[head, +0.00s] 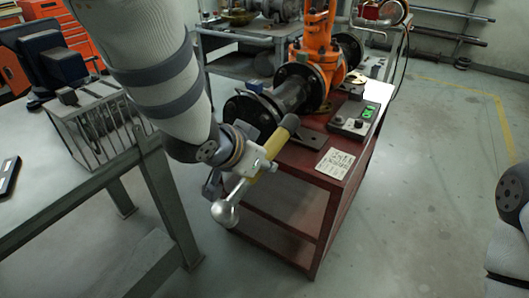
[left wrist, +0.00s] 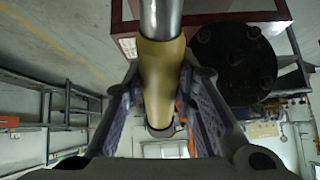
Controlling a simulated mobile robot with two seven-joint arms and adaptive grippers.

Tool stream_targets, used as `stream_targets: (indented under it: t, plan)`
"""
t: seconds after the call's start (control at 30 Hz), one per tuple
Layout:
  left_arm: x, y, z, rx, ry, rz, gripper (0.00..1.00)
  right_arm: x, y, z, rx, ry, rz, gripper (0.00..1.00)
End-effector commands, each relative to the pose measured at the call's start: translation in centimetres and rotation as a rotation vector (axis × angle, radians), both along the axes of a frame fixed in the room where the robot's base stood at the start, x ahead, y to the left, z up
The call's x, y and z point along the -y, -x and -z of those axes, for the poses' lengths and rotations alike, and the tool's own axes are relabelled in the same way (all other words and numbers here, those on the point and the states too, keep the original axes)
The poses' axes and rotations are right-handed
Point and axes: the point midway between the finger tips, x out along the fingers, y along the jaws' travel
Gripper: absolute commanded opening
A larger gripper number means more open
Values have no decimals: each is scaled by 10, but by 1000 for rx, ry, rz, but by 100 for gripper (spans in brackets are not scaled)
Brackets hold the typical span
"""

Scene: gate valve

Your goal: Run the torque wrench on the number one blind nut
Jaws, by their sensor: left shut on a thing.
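My left gripper (head: 256,166) is shut on a tool with a yellow body, a grey end and a silver rounded head, which looks like the torque wrench (head: 225,212). In the left wrist view its yellow body (left wrist: 160,80) lies between the fingers and a silver shaft runs up out of the picture. The black round blind flange (head: 243,112) is on the near end of the pipe, partly hidden by my left arm. In the left wrist view the flange (left wrist: 235,65) and several nuts show right of the tool, apart from it. I cannot tell which nut is number one. My right gripper is out of view.
The red cart (head: 318,200) carries the orange gate valve (head: 315,50), a gauge box with a green display (head: 352,120) and a paper sheet (head: 335,163). A grey bench (head: 75,180) with a wire rack (head: 98,118) stands at left.

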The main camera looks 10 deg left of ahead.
Motion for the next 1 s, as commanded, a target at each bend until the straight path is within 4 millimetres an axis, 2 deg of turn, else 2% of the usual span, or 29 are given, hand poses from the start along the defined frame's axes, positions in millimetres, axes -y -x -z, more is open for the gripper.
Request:
stream_targets:
  t: [0.03, 0.2, 0.43, 0.57, 0.7, 0.9, 1.0]
  plan:
    - [5, -8, 4, 44, 18, 35, 0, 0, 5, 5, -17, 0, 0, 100]
    - [20, -35, -4, 272, 105, 169, 0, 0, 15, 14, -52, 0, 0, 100]
    - [20, -65, -28, 601, 243, 270, 0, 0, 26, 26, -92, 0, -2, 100]
    - [6, -79, -47, 815, 326, 267, 0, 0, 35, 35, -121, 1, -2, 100]
    - [-18, -85, -68, 994, 360, 213, 0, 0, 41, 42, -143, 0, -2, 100]
    - [-47, -84, -86, 1129, 352, 132, 0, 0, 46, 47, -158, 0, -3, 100]
    - [-52, -83, -90, 1153, 345, 116, 0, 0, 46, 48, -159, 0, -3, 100]
